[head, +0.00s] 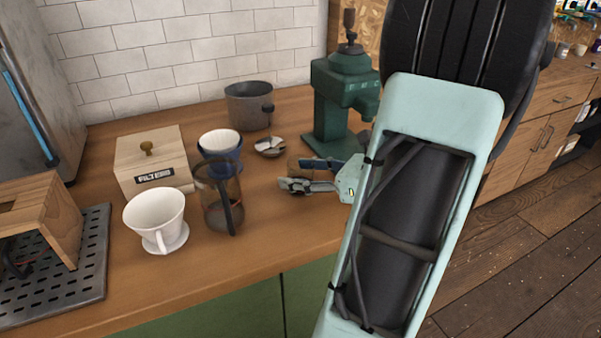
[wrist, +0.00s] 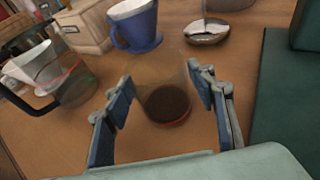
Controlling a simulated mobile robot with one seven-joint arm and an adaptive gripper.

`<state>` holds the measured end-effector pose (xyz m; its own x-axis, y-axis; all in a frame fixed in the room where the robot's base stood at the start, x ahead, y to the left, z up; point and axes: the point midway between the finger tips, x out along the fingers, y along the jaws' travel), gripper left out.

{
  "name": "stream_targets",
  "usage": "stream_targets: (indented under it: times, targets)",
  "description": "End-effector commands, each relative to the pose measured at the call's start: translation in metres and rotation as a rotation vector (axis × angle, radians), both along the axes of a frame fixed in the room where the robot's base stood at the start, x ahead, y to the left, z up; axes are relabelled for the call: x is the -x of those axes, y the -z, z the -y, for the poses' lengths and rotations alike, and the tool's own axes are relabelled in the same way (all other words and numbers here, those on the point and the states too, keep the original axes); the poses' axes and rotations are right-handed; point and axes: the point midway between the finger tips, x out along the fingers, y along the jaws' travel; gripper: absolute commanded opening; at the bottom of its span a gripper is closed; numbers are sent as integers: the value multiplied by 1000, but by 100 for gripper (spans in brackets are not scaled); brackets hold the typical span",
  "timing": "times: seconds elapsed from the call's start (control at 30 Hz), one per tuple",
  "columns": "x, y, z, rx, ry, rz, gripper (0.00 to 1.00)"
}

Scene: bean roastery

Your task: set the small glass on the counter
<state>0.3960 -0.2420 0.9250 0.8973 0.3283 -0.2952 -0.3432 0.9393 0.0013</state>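The small glass (wrist: 165,104) is clear, with dark liquid in its bottom. In the wrist view it is between the two blue-padded fingers of my gripper (wrist: 162,82) and fills the gap near their tips. In the head view my gripper (head: 308,177) is low over the counter (head: 262,235), left of the green grinder, its fingers largely covering the glass. The gripper looks shut on the glass. I cannot tell whether the glass bottom touches the wood.
A dark carafe (head: 220,200), white dripper (head: 157,220), blue cup (head: 221,150) and wooden box (head: 152,160) stand left. A small metal dish (head: 269,146) and grey pot (head: 249,105) are behind, the green grinder (head: 338,105) behind right. The front counter strip is clear.

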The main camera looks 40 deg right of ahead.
Motion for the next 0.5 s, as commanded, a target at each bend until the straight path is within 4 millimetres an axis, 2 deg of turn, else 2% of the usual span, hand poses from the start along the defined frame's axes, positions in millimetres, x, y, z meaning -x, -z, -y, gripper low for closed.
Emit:
stream_targets:
  times: [0.37,0.5]
  targets:
    - [0,-4,0,0,1,0,59]
    - [14,-9,6,2,3,0,59]
